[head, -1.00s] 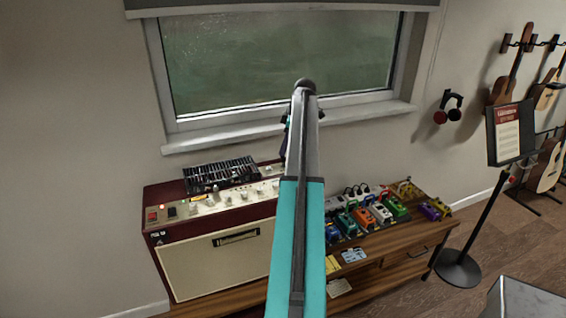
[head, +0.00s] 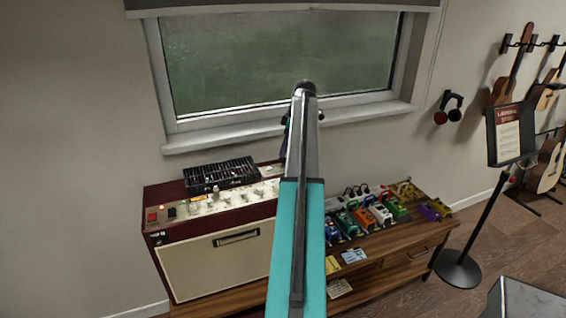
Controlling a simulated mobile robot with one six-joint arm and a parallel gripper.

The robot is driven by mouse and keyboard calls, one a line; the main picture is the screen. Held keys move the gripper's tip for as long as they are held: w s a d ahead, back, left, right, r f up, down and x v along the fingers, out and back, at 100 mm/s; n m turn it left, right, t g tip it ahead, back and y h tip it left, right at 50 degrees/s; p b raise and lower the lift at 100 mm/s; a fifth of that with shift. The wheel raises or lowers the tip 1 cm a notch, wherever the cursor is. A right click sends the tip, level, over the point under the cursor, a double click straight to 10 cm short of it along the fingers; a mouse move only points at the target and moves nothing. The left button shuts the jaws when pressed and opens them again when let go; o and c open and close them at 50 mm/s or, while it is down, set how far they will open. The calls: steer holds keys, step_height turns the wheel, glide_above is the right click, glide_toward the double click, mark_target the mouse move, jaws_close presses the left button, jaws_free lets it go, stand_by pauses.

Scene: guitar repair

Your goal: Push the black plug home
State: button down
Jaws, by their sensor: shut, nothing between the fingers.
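My arm rises through the middle of the head view, and its end covers what lies behind it. Dark wrist parts show just left of the arm near the window sill, but I cannot make out the fingers. I cannot pick out a black plug with certainty. The maroon amplifier (head: 210,264) stands left of my arm. Its control panel (head: 235,200) carries a red switch (head: 152,217), a small black part (head: 172,212) and several knobs. The panel's right end is behind my arm.
A black slotted unit (head: 222,173) sits on the amplifier. Several coloured pedals (head: 365,220) stand on the wooden bench (head: 405,240) right of my arm. The window sill (head: 220,136) is behind. A music stand (head: 458,268) stands on the floor at right.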

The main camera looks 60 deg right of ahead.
step_height(320, 180, up, 7)
steer(key=p, duration=0.3)
stand_by(0.8)
steer(key=shift+s+f, duration=0.15)
stand_by(0.4)
